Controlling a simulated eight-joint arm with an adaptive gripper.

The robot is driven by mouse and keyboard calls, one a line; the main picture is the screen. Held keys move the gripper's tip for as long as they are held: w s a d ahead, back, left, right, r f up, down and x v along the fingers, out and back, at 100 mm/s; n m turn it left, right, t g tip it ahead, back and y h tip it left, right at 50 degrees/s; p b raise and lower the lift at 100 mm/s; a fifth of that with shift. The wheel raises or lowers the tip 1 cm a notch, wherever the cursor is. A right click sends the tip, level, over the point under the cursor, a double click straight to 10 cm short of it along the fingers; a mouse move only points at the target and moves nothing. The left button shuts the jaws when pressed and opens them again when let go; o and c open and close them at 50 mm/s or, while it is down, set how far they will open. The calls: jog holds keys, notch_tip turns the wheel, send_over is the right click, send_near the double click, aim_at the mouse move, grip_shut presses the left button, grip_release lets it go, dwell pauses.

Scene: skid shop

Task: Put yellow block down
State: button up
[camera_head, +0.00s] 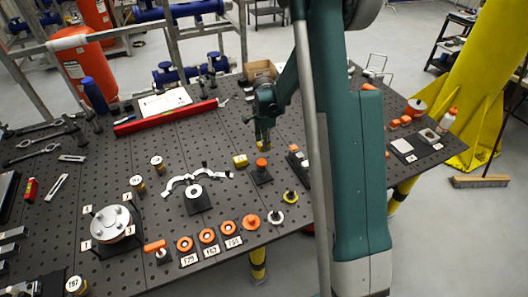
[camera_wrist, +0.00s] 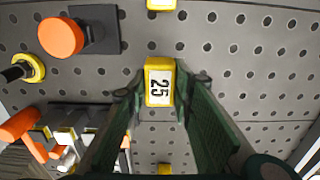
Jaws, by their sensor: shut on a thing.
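My gripper (camera_head: 264,138) is shut on a yellow block marked 25 (camera_wrist: 159,82), which sits between its two green fingers (camera_wrist: 160,95) in the wrist view. In the head view only a sliver of the held block (camera_head: 265,147) shows below the fingers, over the perforated dark table. I cannot tell whether it touches the table. A second yellow block (camera_head: 240,160) lies on the table just left of my gripper. In the wrist view, one yellow piece (camera_wrist: 161,4) shows at the top edge and another (camera_wrist: 165,168) at the bottom.
An orange-topped knob on a dark base (camera_head: 262,165) stands close in front of my gripper. A silver curved clamp (camera_head: 195,179) lies to the left, and a red bar (camera_head: 165,118) behind. Black holders with orange items (camera_head: 299,160) stand to the right.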

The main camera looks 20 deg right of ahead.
aim_at(264, 156)
jog(key=shift+f, duration=0.5)
jog(key=shift+f, duration=0.1)
jog(key=shift+f, duration=2)
jog(key=shift+f, duration=0.2)
jog(key=o, duration=1)
jog(key=shift+c, duration=0.2)
jog(key=shift+r, duration=0.25)
jog(key=shift+r+b, duration=0.4)
jog(key=shift+r, duration=5.55)
